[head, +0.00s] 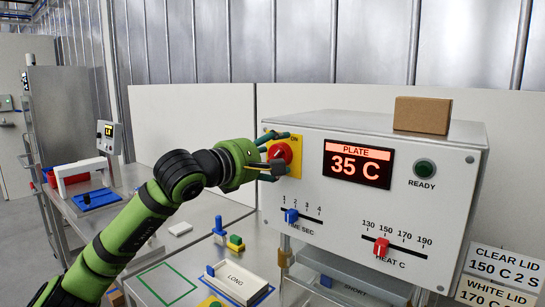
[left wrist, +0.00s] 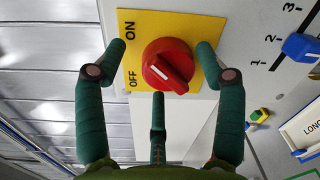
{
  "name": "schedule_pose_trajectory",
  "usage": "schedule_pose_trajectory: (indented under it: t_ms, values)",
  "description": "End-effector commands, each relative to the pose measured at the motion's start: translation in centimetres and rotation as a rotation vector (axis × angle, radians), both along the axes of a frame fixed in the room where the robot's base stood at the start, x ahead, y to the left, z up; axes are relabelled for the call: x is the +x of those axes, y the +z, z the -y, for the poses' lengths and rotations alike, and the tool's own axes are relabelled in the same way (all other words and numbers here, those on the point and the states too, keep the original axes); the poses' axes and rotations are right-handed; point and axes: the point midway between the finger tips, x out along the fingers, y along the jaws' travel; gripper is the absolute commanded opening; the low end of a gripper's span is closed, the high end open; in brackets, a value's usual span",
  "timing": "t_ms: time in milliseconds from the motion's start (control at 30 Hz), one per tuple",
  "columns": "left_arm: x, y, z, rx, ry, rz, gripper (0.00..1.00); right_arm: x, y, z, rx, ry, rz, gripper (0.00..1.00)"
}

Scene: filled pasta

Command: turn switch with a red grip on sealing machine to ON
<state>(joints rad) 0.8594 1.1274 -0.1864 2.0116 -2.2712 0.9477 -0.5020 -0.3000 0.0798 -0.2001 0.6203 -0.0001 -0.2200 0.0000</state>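The switch is a round red grip (head: 281,154) on a yellow plate (head: 296,168), on the white sealing machine's front (head: 310,205). In the left wrist view the red grip (left wrist: 167,62) has a raised ridge with a white mark at its left end. The mark points toward the label side, nearer OFF than ON. My left gripper (left wrist: 160,50) is open, its green fingers spread around the grip; one finger shows on each side and a third below. A gap shows between the side fingers and the grip; contact below cannot be told. My right gripper is not in view.
The display (head: 357,164) reads PLATE 35 C. Below are a blue time slider (head: 291,216) and a red heat slider (head: 381,248). A cardboard box (head: 422,115) sits on the machine. A LONG tray (head: 238,283) and coloured blocks (head: 235,243) lie on the table below.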

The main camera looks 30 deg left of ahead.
Motion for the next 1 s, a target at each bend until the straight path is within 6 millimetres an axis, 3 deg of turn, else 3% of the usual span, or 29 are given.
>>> schedule_pose_trajectory:
  t_ms: [367, 1000]
  values:
    - [-0.2, -0.5, -0.1, -0.001, 0.002, -0.014, 0.75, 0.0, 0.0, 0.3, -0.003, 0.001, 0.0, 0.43]
    - [-6.6, -0.3, -0.7, -0.002, -0.001, -0.016, 0.75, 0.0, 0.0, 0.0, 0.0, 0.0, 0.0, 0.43]
